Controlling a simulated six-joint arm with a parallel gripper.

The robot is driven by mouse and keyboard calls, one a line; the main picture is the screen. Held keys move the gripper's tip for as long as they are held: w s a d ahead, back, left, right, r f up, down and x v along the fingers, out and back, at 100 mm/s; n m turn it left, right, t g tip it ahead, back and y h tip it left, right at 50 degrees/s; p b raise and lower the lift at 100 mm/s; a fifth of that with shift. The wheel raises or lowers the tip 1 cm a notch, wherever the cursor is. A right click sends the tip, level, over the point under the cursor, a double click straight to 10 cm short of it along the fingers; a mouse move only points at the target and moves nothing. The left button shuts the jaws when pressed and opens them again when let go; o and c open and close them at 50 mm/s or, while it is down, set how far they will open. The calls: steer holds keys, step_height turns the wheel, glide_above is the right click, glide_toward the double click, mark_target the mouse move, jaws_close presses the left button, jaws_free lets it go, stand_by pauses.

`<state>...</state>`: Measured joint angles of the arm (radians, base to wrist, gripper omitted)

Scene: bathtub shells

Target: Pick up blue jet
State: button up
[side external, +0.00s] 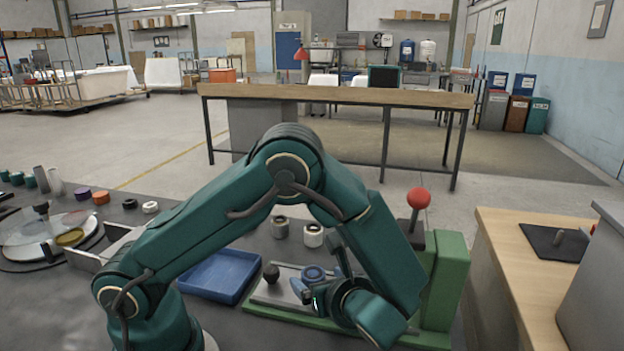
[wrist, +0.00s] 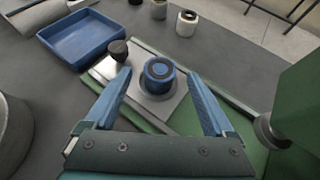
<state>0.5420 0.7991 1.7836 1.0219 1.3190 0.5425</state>
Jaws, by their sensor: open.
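The blue jet (wrist: 159,74) is a short round piece with a dark ring on top. It sits upright on a metal plate of the green fixture, and it also shows in the side external view (side external: 313,273). My gripper (wrist: 163,90) has two blue fingers spread wide, one on each side of the jet in the wrist view. The fingers look apart from the jet, and nothing is held between them. In the side external view my wrist partly covers the fixture just right of the jet.
A black knob (wrist: 118,52) stands on the plate left of the jet. A blue tray (side external: 222,275) lies left of the fixture. The green press column (side external: 447,285) with a red ball lever (side external: 418,198) rises at right. Two pale cylinders (side external: 313,235) stand behind.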

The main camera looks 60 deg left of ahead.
steer(key=shift+x, duration=1.15)
steer(key=shift+c, duration=0.3)
jaws_close()
steer(key=shift+r, duration=0.15)
